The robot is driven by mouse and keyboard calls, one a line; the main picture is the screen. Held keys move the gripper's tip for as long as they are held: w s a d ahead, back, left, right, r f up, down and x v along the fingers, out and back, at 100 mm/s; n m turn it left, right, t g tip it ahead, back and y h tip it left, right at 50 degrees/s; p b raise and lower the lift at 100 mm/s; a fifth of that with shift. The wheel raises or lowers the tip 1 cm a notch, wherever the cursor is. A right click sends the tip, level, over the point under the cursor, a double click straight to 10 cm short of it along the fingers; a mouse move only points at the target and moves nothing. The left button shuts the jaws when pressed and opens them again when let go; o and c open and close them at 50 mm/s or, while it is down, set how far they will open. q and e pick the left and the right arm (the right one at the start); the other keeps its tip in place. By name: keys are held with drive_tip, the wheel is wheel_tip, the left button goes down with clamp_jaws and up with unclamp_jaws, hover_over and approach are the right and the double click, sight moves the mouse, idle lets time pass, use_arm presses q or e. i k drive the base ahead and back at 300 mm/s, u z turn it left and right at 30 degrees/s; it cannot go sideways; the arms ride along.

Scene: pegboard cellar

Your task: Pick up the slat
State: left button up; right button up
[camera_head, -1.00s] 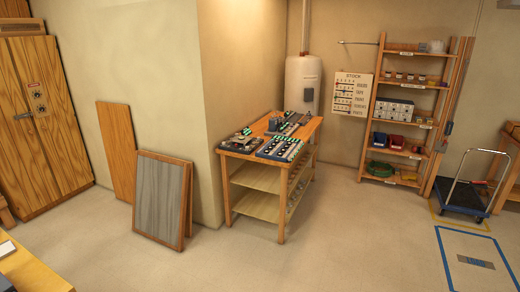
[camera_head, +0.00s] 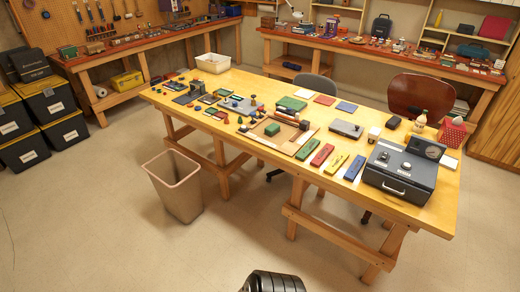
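Several flat coloured bars lie side by side on the long wooden table near its front edge: a green bar (camera_head: 303,151), a red bar (camera_head: 322,155), a yellow bar (camera_head: 337,162) and a blue bar (camera_head: 354,167). They look slat-like, but I cannot tell which thing is the slat. A wooden framed tray (camera_head: 290,146) with a green block in it lies left of them.
The long table (camera_head: 425,212) is crowded with small items. A dark grey box with a gauge (camera_head: 400,172) stands at its right. A beige bin (camera_head: 173,187) stands before it. Black crates (camera_head: 57,132) are stacked at left. Chairs, including a brown chair (camera_head: 417,98), stand behind.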

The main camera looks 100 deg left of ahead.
sight(323, 154)
drive_tip(key=u, duration=3)
drive_tip(key=i, duration=1.65)
